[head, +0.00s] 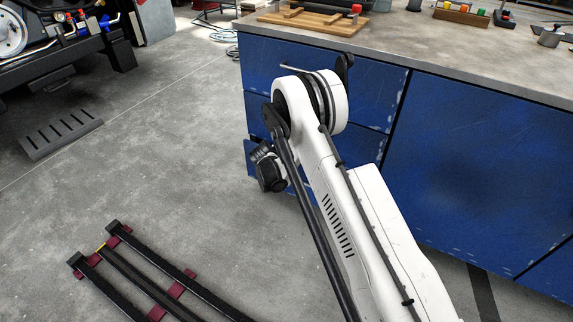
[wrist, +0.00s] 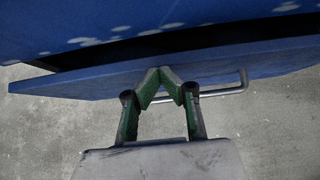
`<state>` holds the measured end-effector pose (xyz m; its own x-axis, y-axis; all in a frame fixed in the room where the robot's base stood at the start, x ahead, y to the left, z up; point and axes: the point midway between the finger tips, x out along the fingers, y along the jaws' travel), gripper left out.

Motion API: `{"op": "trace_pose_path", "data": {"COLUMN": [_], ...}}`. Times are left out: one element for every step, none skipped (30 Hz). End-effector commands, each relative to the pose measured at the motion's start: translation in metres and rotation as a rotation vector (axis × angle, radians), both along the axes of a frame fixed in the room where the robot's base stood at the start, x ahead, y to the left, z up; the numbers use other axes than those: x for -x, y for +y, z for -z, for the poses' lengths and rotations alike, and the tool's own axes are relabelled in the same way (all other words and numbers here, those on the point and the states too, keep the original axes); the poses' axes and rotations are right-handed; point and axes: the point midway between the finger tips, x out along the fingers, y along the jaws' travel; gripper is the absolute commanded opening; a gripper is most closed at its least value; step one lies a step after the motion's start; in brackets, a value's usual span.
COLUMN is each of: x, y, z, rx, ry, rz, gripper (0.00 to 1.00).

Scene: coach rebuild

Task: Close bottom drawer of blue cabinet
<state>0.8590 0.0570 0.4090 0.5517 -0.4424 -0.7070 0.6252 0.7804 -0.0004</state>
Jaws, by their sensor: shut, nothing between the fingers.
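The blue cabinet (head: 455,150) stands on the right in the head view, with drawers in its left part. Its bottom drawer (head: 250,158) shows only as a blue edge low on the left, mostly behind my arm. In the wrist view the bottom drawer (wrist: 85,83) is partly open, with a dark gap between its front and the cabinet body (wrist: 60,25). Its metal bar handle (wrist: 225,92) is right of the fingers. My gripper (wrist: 166,71) is shut and empty, its fingertips at the drawer front, seemingly touching it. In the head view the fingertips are hidden.
The worktop (head: 440,45) above the cabinet holds a wooden board (head: 310,22) and small parts. A black rail frame (head: 150,275) lies on the floor at lower left. A grey slotted plate (head: 60,133) lies farther left. The floor between is clear.

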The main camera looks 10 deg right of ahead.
Motion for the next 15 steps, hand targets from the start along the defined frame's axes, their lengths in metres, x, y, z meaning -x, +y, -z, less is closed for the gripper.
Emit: {"op": "trace_pose_path", "data": {"x": [0.000, 0.000, 0.000, 0.000, 0.000, 0.000, -0.001, -0.003, -0.006, -0.009, -0.012, -0.016, -0.019, -0.020, -0.020], "y": [0.000, 0.000, 0.000, 0.000, 0.000, 0.000, -0.001, -0.002, -0.005, -0.008, -0.011, -0.014, -0.015, -0.016, -0.016], "z": [0.000, 0.000, 0.000, 0.000, 0.000, 0.000, 0.000, 0.000, 0.000, 0.000, 0.000, 0.000, 0.000, 0.000, 0.000], "rx": [0.000, 0.000, 0.000, 0.000, 0.000, 0.000, -0.001, 0.000, 0.000, 0.000, 0.000, -0.001, -0.001, -0.001, -0.001], "ry": [0.000, 0.000, 0.000, 0.000, 0.000, 0.000, 0.000, 0.000, 0.000, 0.000, 0.000, -0.001, 0.000, -0.001, 0.000], "rz": [0.000, 0.000, 0.000, 0.000, 0.000, 0.000, 0.001, 0.001, 0.001, 0.003, 0.003, 0.003, 0.002, 0.001, 0.001], "gripper": [0.00, 0.00, 0.00, 0.00, 0.00, 0.00, 0.00, 0.00, 0.00, 0.00, 0.00, 0.00, 0.00, 0.00, 0.00]}}
